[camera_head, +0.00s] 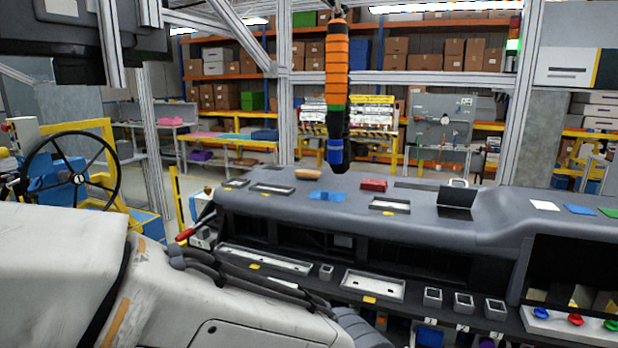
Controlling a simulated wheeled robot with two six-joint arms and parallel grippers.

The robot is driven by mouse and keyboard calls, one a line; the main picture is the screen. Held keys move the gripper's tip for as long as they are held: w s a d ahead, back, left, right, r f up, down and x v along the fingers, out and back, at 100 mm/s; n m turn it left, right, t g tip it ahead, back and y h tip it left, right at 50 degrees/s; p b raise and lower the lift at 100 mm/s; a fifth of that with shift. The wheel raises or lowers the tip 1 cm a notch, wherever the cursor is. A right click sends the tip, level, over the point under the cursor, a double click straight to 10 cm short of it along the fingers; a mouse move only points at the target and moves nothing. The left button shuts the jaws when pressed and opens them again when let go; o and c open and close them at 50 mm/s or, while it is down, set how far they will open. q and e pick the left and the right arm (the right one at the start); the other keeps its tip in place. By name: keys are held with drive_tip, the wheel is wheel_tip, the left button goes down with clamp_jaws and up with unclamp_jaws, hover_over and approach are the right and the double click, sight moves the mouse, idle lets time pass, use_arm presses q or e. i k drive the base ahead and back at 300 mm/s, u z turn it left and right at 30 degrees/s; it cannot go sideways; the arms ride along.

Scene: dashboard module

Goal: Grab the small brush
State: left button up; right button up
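A small tan, wood-coloured piece (307,174) lies on top of the grey dashboard near its back edge; it may be the small brush, but it is too small to be sure. A red block (373,185) lies to its right, and I cannot tell whether it has bristles. A blue cloth-like piece (325,196) lies between them, nearer to me. My white arm fills the lower left and covers part of the dashboard's front. Neither of my grippers shows in this view.
The dashboard (470,213) has several trays and small square cups along its front ledge. An orange and black tool (337,90) hangs above it. A red-tipped lever (184,235) sticks out at its left end. Coloured knobs (575,319) are at the lower right.

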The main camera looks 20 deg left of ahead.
sight(303, 174)
drive_tip(key=k, duration=0.45)
drive_tip(key=u, duration=1.45)
drive_tip(key=i, duration=1.45)
drive_tip(key=z, duration=0.25)
